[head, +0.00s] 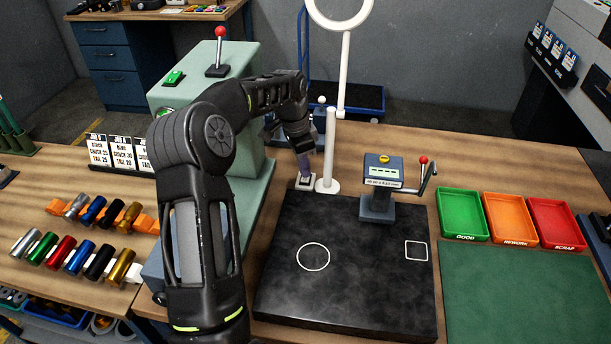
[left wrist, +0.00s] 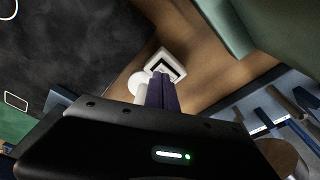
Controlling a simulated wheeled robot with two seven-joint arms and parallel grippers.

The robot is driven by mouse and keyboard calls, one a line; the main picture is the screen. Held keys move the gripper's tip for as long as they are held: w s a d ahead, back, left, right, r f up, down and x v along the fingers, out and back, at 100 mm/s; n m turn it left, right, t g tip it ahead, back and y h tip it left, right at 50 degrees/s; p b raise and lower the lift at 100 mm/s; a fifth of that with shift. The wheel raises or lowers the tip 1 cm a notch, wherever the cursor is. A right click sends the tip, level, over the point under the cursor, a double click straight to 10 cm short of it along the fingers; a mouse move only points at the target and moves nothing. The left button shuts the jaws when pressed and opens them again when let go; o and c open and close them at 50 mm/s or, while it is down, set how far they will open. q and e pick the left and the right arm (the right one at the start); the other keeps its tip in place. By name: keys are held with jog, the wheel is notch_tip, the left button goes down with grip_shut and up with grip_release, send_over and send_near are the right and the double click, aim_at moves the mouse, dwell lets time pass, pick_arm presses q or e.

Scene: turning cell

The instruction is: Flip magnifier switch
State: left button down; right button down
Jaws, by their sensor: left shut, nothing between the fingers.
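The magnifier (head: 344,70) stands behind the black plate, with a white ring head on a white post and a round white base (head: 327,186). A small white switch box (head: 305,182) sits on the wood beside the base, to its left. My left gripper (head: 303,172) points down with its fingertips at the switch box, shut and empty. In the left wrist view the shut fingers (left wrist: 161,92) reach toward the white square switch (left wrist: 166,65), which has a dark rocker. They overlap its near edge, and I cannot tell whether they touch it. My right gripper is not in view.
The black plate (head: 342,300) lies in front. A blue-grey gauge (head: 378,205) with a red-knobbed lever stands at its back edge. A green machine (head: 245,90) stands left of my gripper. Green, orange and red trays (head: 508,236) are at right.

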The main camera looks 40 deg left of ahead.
pick_arm(q)
jog(key=shift+f+b, duration=0.55)
jog(key=shift+f, duration=0.3)
dwell(0.5)
jog(key=shift+r+p, duration=1)
jog(key=shift+r, duration=0.35)
notch_tip(320, 180, up, 2)
jog(key=shift+r+p, duration=0.1)
jog(key=shift+p, duration=0.35)
jog(key=shift+r, duration=1.1)
jog(key=shift+f, duration=0.1)
